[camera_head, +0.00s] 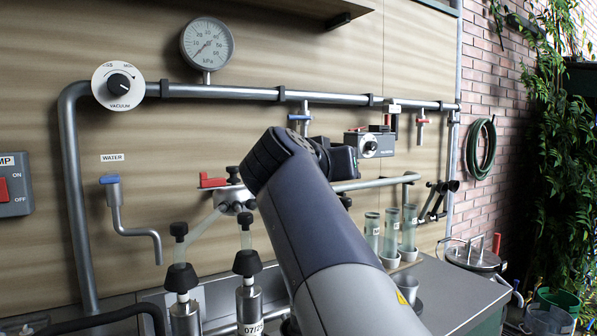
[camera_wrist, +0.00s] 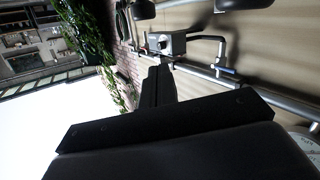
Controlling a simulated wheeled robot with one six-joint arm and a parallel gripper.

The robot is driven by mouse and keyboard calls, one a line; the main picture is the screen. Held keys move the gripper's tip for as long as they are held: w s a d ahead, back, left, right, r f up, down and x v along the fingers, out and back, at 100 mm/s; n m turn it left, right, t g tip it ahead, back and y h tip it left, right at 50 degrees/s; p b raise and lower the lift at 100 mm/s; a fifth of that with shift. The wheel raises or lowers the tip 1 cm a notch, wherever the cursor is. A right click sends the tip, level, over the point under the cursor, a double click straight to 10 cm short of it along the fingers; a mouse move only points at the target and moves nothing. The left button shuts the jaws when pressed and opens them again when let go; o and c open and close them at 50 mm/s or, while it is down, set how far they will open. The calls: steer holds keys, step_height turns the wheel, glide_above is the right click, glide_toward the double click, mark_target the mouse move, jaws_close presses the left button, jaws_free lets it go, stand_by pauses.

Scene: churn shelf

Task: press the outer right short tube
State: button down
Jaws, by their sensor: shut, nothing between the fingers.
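A claw-like metal piece (camera_head: 234,200) with a red lever (camera_head: 212,182) hangs on the wall at the centre left. Pale short tubes run down from it, one at the left (camera_head: 203,222) and one near the middle (camera_head: 246,238), above metal cups with black tops (camera_head: 181,277). My arm covers the area to the right of these, so I cannot make out the outer right short tube. In the wrist view my gripper (camera_wrist: 158,76) is dark and shut with nothing in it. In the head view its fingers are hidden behind my arm. The wrist view does not show the tubes.
A steel pipe (camera_head: 240,91) runs along the wall, with a vacuum dial (camera_head: 119,86) and gauge (camera_head: 207,43). A grey box with a knob (camera_head: 369,144) is beyond my wrist; it also shows in the wrist view (camera_wrist: 166,43). Clear sample tubes (camera_head: 409,227) stand on the counter (camera_head: 455,290).

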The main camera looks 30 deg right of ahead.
steer(key=r+v, duration=0.1)
steer(key=v, duration=0.9)
steer(key=shift+w+r, duration=0.1)
stand_by(0.5)
steer(key=f+b+x, duration=0.1)
steer(key=x, duration=0.9)
steer(key=shift+f, duration=0.15)
stand_by(0.3)
